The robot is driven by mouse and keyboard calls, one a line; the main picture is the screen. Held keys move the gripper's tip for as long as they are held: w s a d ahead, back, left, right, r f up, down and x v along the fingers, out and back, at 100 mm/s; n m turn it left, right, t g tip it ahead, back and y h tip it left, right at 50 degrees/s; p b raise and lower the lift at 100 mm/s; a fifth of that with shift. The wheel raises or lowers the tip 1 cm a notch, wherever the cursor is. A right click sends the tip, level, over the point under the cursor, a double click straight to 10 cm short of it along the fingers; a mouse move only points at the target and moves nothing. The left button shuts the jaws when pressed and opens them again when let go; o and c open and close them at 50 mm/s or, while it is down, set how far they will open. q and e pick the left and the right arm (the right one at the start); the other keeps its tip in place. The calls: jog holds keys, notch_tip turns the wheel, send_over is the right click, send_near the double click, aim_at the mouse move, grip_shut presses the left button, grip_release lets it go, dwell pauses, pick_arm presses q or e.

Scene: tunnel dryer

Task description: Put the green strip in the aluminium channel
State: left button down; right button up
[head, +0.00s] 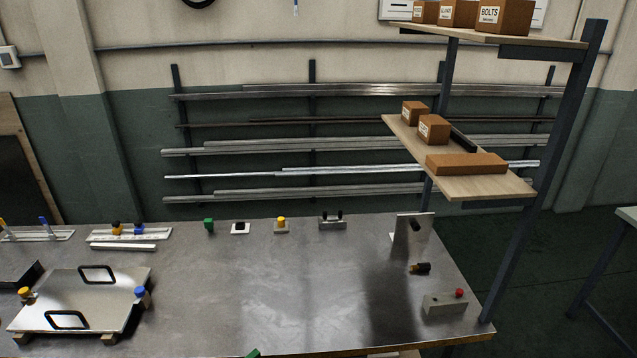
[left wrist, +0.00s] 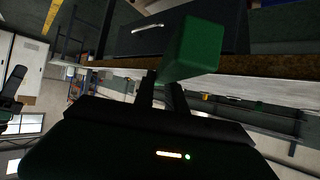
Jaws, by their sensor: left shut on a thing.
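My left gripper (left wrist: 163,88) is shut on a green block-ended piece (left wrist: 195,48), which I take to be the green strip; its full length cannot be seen. The gripper is outside the head view, where only a small green tip (head: 253,353) shows at the bottom edge, by the table's front. I cannot tell for sure which piece is the aluminium channel. A pale rail (head: 130,234) with coloured knobs lies at the table's back left, and another (head: 38,235) lies farther left. My right gripper is not in view.
A metal plate with black handles (head: 80,300) is at the left of the steel table (head: 270,285). Small fixtures, including a green block (head: 209,225), line the back. A grey block with a red knob (head: 445,302) is at right. The table's middle is clear.

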pick_arm(q)
jog(key=s+d+f+m+g+h, duration=0.2)
jog(key=d, duration=0.4)
jog(key=shift+f+m, duration=0.3)
jog(key=shift+m, duration=0.1)
jog(key=shift+s, duration=0.1)
jog(key=shift+f, duration=0.1)
jog(key=shift+d, duration=0.1)
